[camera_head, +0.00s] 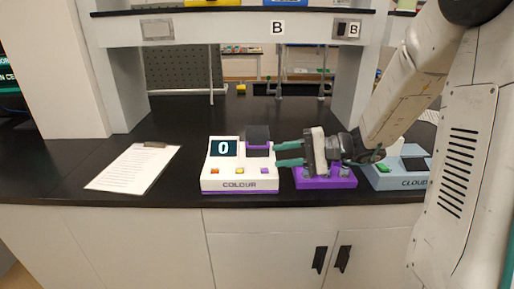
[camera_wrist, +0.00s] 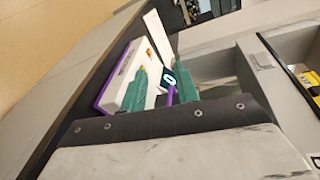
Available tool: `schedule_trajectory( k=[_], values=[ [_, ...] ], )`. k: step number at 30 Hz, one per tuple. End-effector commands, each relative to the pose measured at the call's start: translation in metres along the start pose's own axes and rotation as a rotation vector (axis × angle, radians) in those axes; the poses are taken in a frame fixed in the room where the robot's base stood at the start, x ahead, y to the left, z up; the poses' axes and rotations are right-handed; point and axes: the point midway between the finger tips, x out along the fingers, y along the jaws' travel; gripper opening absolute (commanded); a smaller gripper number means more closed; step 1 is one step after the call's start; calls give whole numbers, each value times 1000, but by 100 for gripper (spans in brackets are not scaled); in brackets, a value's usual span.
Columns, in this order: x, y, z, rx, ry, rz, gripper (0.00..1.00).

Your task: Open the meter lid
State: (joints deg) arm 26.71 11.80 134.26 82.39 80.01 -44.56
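The white meter marked COLOUR (camera_head: 222,174) stands on the black bench with a screen reading 0 and several coloured buttons. Its dark lid (camera_head: 258,134) is at the back right, above a purple strip; I cannot tell how far it is raised. My gripper (camera_head: 277,154) reaches in from the right, its green fingers apart and empty, with the tips just right of the lid. In the wrist view the white meter (camera_wrist: 118,82) lies beyond my gripper (camera_wrist: 161,72), and a purple edge shows between the fingers. Contact with the lid is not clear.
A purple base (camera_head: 325,180) stands under my gripper, right of the meter. A light blue meter marked CLOUD (camera_head: 385,181) is farther right, partly behind my arm. A clipboard with paper (camera_head: 133,167) lies to the left. A shelf (camera_head: 225,29) spans above the bench.

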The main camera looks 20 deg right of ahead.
Motion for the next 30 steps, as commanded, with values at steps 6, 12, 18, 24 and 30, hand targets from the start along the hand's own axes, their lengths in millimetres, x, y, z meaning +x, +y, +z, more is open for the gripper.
schedule_trajectory(
  k=[6, 12, 18, 24, 30],
  values=[
    [-22, 19, -64, 42, 179, -154, 31],
    [-16, 20, -76, 43, 212, -178, 31],
    [20, 14, -83, 43, 208, -176, 31],
    [58, 7, -91, 44, 208, -176, 31],
    [82, 2, -97, 43, 210, -176, 31]
  ],
)
